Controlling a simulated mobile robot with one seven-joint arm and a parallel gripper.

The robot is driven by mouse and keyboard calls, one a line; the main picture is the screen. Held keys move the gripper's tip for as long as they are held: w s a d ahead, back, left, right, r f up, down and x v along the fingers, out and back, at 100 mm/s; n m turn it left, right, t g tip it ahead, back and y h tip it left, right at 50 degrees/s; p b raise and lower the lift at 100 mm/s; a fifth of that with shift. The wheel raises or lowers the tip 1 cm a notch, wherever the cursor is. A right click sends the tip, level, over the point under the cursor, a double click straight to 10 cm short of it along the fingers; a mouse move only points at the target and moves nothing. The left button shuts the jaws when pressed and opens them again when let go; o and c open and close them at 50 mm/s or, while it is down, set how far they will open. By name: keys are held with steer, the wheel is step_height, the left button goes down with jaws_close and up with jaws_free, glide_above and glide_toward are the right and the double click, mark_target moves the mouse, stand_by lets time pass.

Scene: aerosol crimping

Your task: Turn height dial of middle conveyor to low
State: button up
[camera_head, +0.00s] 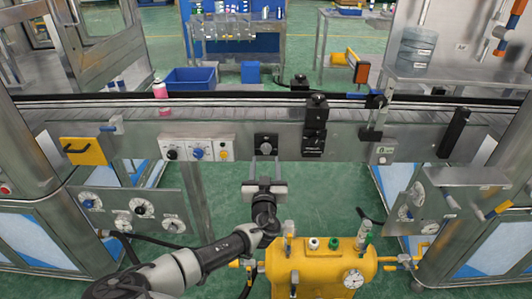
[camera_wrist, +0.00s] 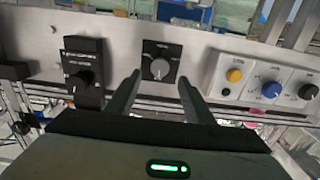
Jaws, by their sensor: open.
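A black square dial plate with a round knob (camera_head: 266,143) is mounted on the front face of the middle conveyor (camera_head: 225,112). In the wrist view this dial (camera_wrist: 158,66) has a pale pointer line and markings too small to read. My gripper (camera_head: 265,165) is in front of and slightly below the dial, its two fingers pointing toward it. In the wrist view the fingertips (camera_wrist: 158,80) are spread apart, one on each side of the dial's lower part, with nothing held. I cannot tell whether they touch the panel.
A white box of black, blue and yellow knobs (camera_head: 197,148) is left of the dial. A tall black control block (camera_head: 314,125) is to its right. A yellow tank (camera_head: 320,268) stands below. A pink can (camera_head: 160,90) is on the conveyor.

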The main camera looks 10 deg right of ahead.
mark_target(266, 149)
steer(key=w, duration=0.3)
steer(key=w+d, duration=0.1)
steer(key=w, duration=0.2)
steer(key=shift+w+d, duration=0.15)
steer(key=shift+w, duration=0.25)
steer(key=c, duration=1.1)
